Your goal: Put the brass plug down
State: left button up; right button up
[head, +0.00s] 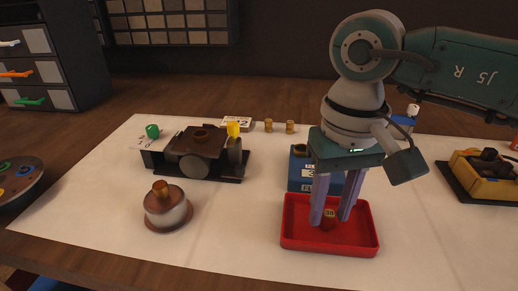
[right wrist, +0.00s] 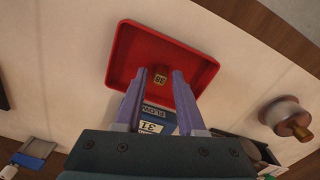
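The brass plug (head: 328,222), a small brownish cylinder with a number on its top, stands in the red tray (head: 287,240). In the right wrist view the plug (right wrist: 159,77) is between my fingertips, with a thin gap on each side. My right gripper (head: 331,218) reaches down into the tray with its two purple fingers on either side of the plug; it looks open. The fingers partly hide the plug in the head view. The red tray also shows in the right wrist view (right wrist: 120,60). My left gripper is not in view.
A blue box (head: 300,176) with labels stands right behind the tray. A dark metal fixture (head: 200,155) and a round knobbed part (head: 168,210) are at left. Two small brass pieces (head: 279,127) stand at the back. A yellow device (head: 480,172) is at right.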

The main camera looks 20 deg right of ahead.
jog(key=shift+o, duration=0.7)
jog(key=shift+r, duration=0.1)
